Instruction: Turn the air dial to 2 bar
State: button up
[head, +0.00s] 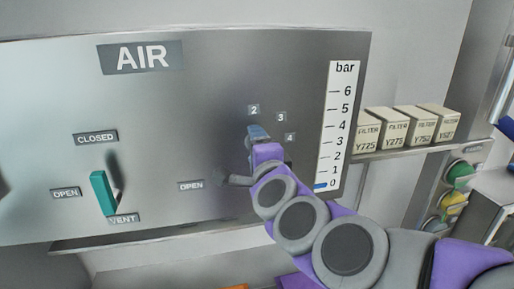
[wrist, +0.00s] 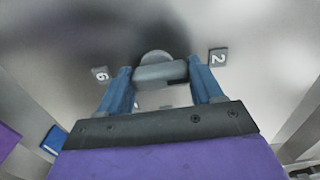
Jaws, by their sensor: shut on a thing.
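The air dial is a grey knob (wrist: 160,70) on the panel, seen in the wrist view between my two blue fingers. My gripper (wrist: 163,76) is shut on it, one finger on each side. In the wrist view a "6" tag (wrist: 100,74) lies to the left of the knob and a "2" tag (wrist: 218,58) to the right. In the head view my gripper (head: 258,132) hides the dial, and tags "2" (head: 254,110), "3" (head: 281,117) and "4" (head: 290,137) show around it. Which number the dial points at cannot be told. The bar gauge (head: 338,110) has its blue mark near 0.
On the AIR panel (head: 40,120), a teal handle (head: 103,193) stands left of my arm, its lower end near the VENT tag, among CLOSED and OPEN tags. Filter boxes (head: 395,130) stand on a shelf to the right. Round coloured knobs (head: 458,175) are at far right.

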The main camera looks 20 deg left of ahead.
jog(key=shift+f, duration=0.2)
jog(key=o, duration=0.8)
jog(key=shift+c, duration=0.2)
jog(key=o, duration=0.3)
jog(key=shift+a, duration=0.2)
jog(key=shift+r, duration=0.1)
jog(key=b+v, duration=0.2)
jog(key=v, duration=1.5)
jog(key=shift+d, duration=0.2)
